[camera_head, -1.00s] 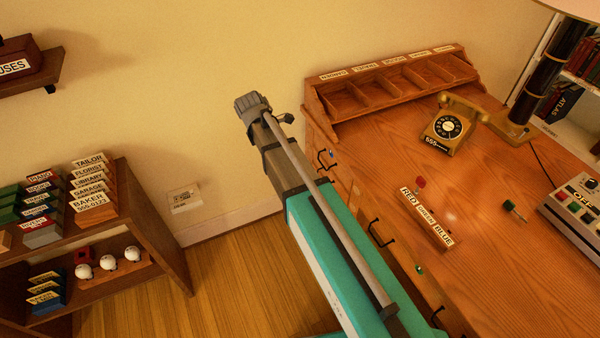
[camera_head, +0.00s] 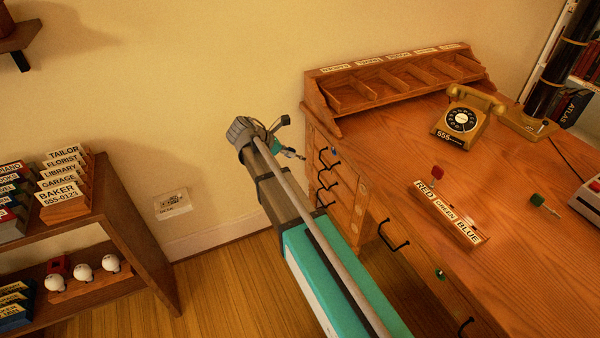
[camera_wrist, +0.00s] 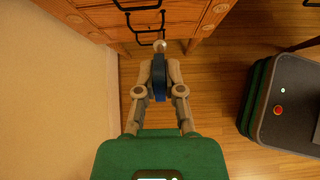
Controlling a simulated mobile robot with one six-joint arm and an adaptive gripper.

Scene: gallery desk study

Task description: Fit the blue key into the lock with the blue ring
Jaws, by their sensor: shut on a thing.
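My gripper (camera_wrist: 160,72) is shut on the blue key (camera_wrist: 159,80) in the wrist view. The key's blue head is between the fingers and its pale tip points toward the wooden drawer fronts, a gap of floor showing around the fingers. In the head view my gripper (camera_head: 288,152) is beside the left drawers of the desk (camera_head: 400,140), mostly behind my wrist. The key cannot be made out clearly there. A lock with a green ring (camera_head: 440,274) is on the desk's front.
On the desk are a rack labelled RED, GREEN, BLUE (camera_head: 450,215), a red key (camera_head: 437,172), a green key (camera_head: 540,200) and a telephone (camera_head: 462,120). Black drawer handles (camera_head: 393,236) stick out. A bookshelf (camera_head: 130,225) stands left. Open floor lies between.

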